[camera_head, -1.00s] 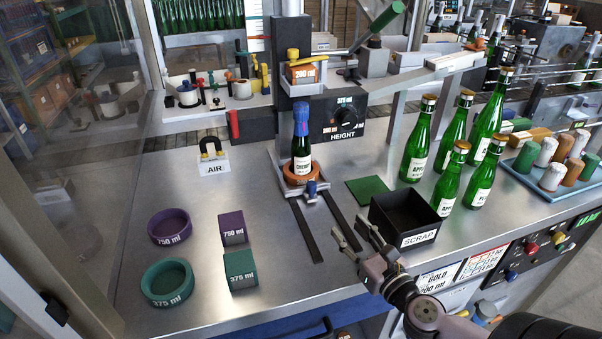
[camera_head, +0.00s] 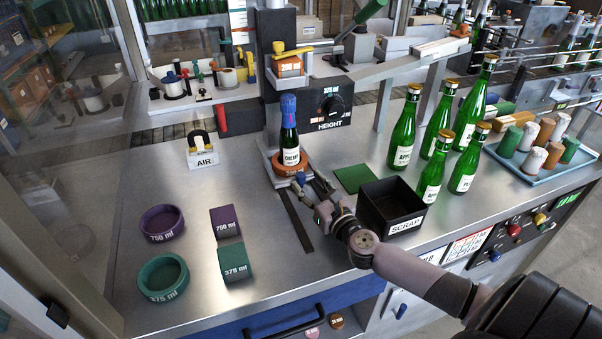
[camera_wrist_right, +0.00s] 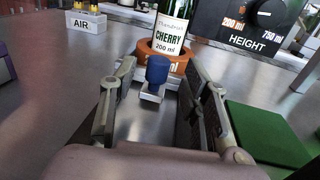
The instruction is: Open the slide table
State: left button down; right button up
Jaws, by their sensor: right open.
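The slide table (camera_head: 266,150) stands at the back end of two dark rails (camera_head: 297,222), under the capsuling head. It bears an orange ring (camera_head: 278,163) with a green bottle (camera_head: 289,143) upright in it, labelled CHERRY 200 ml and topped by a blue capsule. A small blue knob (camera_wrist_right: 157,70) sticks out at the table's front. My right gripper (camera_head: 312,184) is open close to the knob. In the right wrist view its fingers (camera_wrist_right: 158,88) stand to either side of the knob's line, with the knob near the fingertips; contact cannot be told. My left gripper is not in view.
A black SCRAP box (camera_head: 392,208) and a green mat (camera_head: 354,178) are right of the rails. Several green bottles (camera_head: 403,135) stand farther right. Purple (camera_head: 161,223) and teal (camera_head: 163,278) rings and blocks lie left. An AIR stand (camera_head: 202,158) is at back left.

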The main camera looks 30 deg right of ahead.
aim_at(303, 179)
jog(key=shift+w+d, duration=0.15)
jog(key=shift+w, duration=2.15)
jog(key=shift+c, duration=0.4)
grip_shut()
